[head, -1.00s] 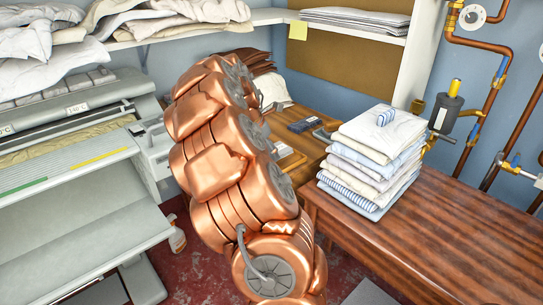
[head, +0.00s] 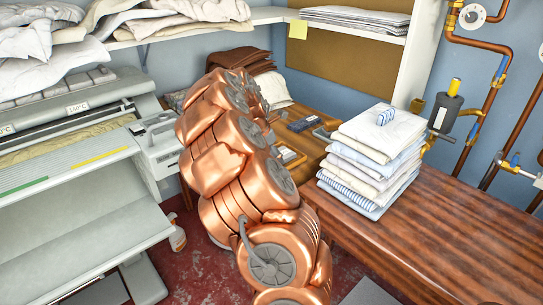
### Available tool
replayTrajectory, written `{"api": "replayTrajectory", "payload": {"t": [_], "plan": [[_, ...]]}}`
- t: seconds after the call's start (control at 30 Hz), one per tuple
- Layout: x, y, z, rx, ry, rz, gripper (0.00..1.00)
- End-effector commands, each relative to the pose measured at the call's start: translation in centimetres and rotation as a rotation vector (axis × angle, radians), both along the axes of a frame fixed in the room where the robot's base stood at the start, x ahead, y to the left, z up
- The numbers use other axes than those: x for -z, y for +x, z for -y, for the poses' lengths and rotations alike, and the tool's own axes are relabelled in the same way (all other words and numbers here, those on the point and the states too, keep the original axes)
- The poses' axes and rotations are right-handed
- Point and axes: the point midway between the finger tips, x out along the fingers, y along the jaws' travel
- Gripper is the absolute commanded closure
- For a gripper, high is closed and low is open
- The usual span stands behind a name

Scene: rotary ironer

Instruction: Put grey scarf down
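I cannot make out a grey scarf for certain in the head view. My copper-coloured arm reaches from the bottom middle up toward the back desk, and its far end hides whatever lies behind it. My gripper is hidden behind the arm links, so neither its fingers nor anything held shows. A small grey patterned patch (head: 174,99) shows just left of the arm's far end; I cannot tell what it is.
The ironer (head: 75,165) stands left. A folded laundry stack (head: 372,160) sits on the wooden table (head: 440,235), which is bare at right. On the back desk (head: 312,142) are a brown folded item (head: 238,61), a white cloth (head: 274,88) and small dark objects.

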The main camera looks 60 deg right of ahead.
Motion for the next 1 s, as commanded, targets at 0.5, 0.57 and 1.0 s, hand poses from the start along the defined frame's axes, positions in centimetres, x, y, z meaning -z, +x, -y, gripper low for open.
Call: {"api": "replayTrajectory", "payload": {"t": [0.5,0.57,1.0], "plan": [[0.2,0.0,0.0,0.001,0.0,0.0,0.07],[0.2,0.0,0.0,0.001,0.0,0.0,0.07],[-3.2,0.4,-1.3,-0.001,0.0,0.002,0.07]]}}
